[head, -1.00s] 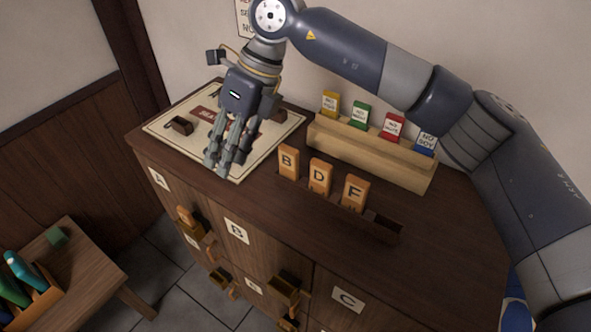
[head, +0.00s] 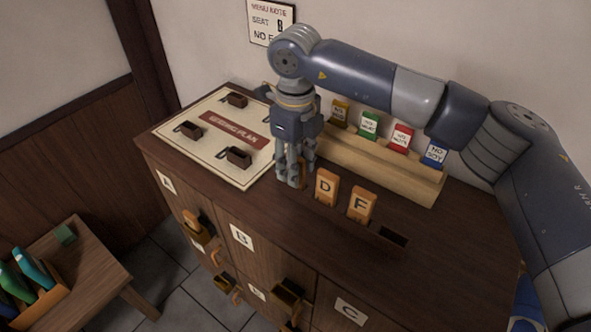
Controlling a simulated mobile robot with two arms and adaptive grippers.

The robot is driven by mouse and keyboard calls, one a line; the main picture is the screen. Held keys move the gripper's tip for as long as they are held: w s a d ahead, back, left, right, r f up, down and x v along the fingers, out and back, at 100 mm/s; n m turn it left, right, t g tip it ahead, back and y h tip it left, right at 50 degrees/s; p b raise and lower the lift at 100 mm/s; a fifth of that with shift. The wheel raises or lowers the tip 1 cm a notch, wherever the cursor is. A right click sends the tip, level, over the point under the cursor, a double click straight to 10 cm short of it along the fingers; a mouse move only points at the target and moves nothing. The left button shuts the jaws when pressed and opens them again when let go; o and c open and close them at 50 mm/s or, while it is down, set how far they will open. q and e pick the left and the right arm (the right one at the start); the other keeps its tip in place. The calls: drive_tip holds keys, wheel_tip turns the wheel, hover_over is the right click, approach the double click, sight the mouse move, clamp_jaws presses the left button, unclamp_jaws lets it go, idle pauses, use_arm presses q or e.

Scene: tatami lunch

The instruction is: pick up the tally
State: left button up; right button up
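Wooden tallies stand in a row on the dark cabinet top. The tally lettered D (head: 326,187) and the tally lettered F (head: 361,205) are upright and in clear view. A third one, lettered B a second ago, is mostly hidden behind my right gripper (head: 293,174), with only a sliver of orange wood showing at the fingers. My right gripper points down at that tally, just left of the D tally. Its fingers look close together, but whether they are closed on the tally is hidden. My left gripper is out of view.
A seating plan board (head: 217,160) with small dark holders lies at the left of the cabinet top. A wooden rack (head: 385,162) with yellow, green, red and blue cards stands behind the tallies. A dark empty slot (head: 393,237) is right of F.

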drive_tip(key=shift+f, duration=1.25)
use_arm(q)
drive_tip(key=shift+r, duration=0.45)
use_arm(e)
clamp_jaws()
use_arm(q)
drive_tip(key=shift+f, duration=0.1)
use_arm(e)
drive_tip(key=shift+r, duration=0.2)
